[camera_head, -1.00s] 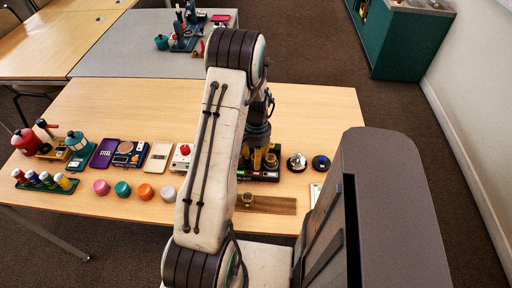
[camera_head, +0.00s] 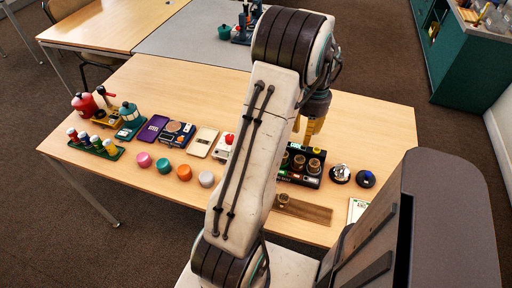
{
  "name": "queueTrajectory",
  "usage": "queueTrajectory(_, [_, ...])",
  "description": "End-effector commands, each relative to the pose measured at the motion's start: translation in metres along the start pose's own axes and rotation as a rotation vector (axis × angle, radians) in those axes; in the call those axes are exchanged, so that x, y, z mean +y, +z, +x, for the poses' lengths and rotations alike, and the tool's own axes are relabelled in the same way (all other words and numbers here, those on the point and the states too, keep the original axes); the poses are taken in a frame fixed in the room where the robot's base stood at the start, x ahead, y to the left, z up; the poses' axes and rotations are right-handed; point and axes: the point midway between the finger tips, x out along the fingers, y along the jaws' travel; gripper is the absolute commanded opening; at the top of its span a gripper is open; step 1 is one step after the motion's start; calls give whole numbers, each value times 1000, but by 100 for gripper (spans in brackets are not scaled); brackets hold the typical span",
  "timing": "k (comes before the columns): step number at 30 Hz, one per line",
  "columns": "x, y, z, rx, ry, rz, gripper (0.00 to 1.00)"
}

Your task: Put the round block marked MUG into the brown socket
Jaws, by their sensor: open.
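My gripper (camera_head: 314,130) has yellow fingers and hangs over the far edge of a black tray (camera_head: 308,184); it is open, and I see nothing held in it. The tray holds several dark, brownish round pieces (camera_head: 314,166). A brown board (camera_head: 308,211) lies in front of the tray, with a small brown round piece (camera_head: 283,199) on its left end. I cannot read the word MUG on any round block, and I cannot tell which spot is the brown socket. My arm hides part of the table left of the tray.
Pink (camera_head: 143,160), green (camera_head: 163,166), orange (camera_head: 184,173) and white (camera_head: 207,179) round pieces line the table's front. A silver dome (camera_head: 340,173) and a black-and-blue dome (camera_head: 366,179) stand right of the tray. The table (camera_head: 210,95) is clear behind.

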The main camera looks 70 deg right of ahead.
Motion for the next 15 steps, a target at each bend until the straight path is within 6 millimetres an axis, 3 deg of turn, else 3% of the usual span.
queueTrajectory(5, [-6,3,-5,5,0,-18,39])
queueTrajectory(8, [-26,14,-13,18,2,-76,39])
queueTrajectory(11, [-60,36,-27,42,4,-184,39])
queueTrajectory(15, [-116,91,-51,86,1,-399,39])
